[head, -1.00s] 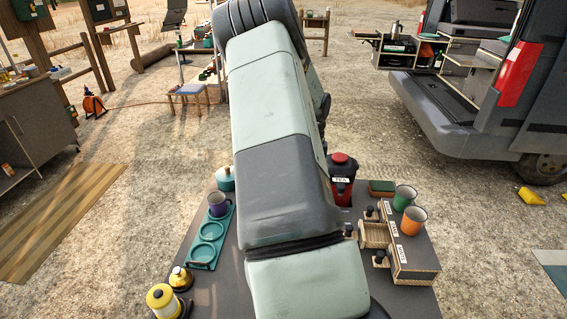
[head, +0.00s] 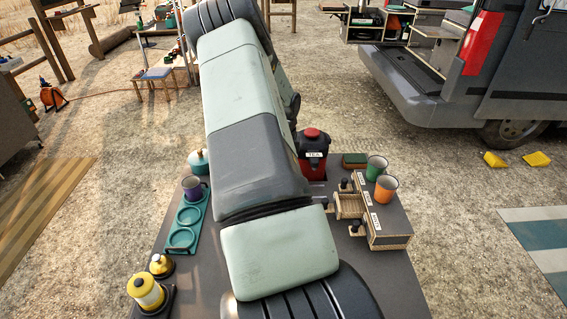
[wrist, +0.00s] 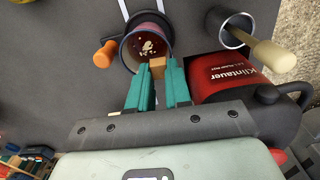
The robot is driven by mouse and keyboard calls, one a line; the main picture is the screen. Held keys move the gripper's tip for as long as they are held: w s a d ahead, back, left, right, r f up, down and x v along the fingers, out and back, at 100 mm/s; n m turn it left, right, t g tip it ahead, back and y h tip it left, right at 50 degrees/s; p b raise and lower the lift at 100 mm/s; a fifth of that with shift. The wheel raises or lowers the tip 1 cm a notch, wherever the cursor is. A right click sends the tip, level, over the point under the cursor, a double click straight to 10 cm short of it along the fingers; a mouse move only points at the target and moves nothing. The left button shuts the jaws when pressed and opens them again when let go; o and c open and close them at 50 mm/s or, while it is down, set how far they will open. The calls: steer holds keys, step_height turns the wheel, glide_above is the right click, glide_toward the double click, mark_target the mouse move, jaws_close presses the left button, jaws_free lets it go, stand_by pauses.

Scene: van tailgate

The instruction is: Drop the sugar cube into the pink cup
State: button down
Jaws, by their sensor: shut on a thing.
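In the wrist view, my gripper (wrist: 157,73) has teal fingers closed on a small tan cube (wrist: 157,65), which I take for the sugar cube. The cube is at the near edge of a cup (wrist: 129,62) and overlaps its rim in the picture. I cannot tell its height above the rim. The cup has a dark pinkish-purple wall, and pale specks lie on its inner bottom. I take it for the pink cup, but its colour is hard to judge. In the head view my arm hides this cup, the cube and my gripper.
In the wrist view, a red pot (wrist: 228,76) with a black handle stands close on the right. A metal vessel (wrist: 232,38) with a tan handle is behind it. An orange handle (wrist: 104,54) lies left of the cup. The head view shows purple (head: 192,189), green (head: 375,170) and orange (head: 386,190) cups.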

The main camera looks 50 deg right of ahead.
steer(key=c, duration=1)
jaws_free()
step_height(320, 180, up, 11)
steer(key=shift+f, duration=0.1)
